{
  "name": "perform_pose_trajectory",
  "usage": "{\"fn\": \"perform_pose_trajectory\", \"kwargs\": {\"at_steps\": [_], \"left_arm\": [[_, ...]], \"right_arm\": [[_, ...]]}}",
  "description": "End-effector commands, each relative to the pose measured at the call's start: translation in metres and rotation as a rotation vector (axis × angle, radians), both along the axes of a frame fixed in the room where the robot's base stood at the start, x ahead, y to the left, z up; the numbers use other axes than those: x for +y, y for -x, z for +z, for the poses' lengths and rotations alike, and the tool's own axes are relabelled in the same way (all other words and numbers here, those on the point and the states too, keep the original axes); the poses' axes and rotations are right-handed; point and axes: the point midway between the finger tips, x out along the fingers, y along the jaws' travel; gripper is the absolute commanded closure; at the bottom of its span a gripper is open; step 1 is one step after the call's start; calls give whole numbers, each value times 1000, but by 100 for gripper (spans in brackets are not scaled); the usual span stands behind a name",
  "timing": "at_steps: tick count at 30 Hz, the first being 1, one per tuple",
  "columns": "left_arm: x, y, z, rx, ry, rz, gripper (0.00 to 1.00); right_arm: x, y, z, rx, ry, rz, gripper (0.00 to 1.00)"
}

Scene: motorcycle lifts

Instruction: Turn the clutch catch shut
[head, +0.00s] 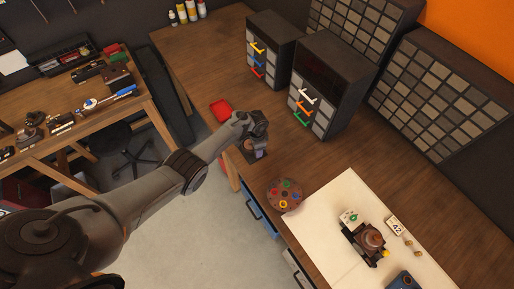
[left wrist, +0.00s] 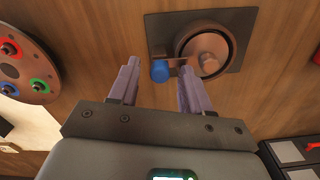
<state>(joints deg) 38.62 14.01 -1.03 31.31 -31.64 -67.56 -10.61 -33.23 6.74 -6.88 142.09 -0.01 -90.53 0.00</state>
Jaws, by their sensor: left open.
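The clutch catch looks like a small lever with a blue knob (left wrist: 159,71), set beside a copper round disc (left wrist: 208,50) on a dark square plate (left wrist: 160,27) fixed to the wooden surface. My left gripper (left wrist: 158,66) is open, and the blue knob appears between its two fingertips in the left wrist view. I cannot tell whether either finger touches it. In the head view my left gripper (head: 256,126) is over the plate (head: 259,154) near the bench's left edge and hides most of the catch. My right gripper is not in view.
A round board with coloured knobs (head: 284,195) lies close by, toward the front. A red tray (head: 221,110) is behind the gripper. Drawer cabinets (head: 320,85) with coloured handles stand at the back. A pale mat (head: 340,225) with a small mechanism lies to the right.

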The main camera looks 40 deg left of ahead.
Motion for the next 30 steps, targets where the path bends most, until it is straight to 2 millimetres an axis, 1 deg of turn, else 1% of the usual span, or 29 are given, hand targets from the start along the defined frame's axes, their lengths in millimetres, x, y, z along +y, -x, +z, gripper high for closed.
{"fn": "perform_pose_trajectory", "kwargs": {"at_steps": [5,8,11,16,22,27,30], "left_arm": [[0,0,4,-1,1,0,52],[0,0,12,-1,1,0,52],[0,0,26,-1,1,0,52],[0,-1,55,-3,1,0,52],[0,0,86,-3,1,1,52],[-1,0,102,-1,2,0,52],[0,0,106,1,1,0,52]], "right_arm": [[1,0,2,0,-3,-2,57],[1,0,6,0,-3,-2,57],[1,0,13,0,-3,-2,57],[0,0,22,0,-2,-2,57],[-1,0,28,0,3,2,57],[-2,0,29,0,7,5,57],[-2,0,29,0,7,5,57]]}}
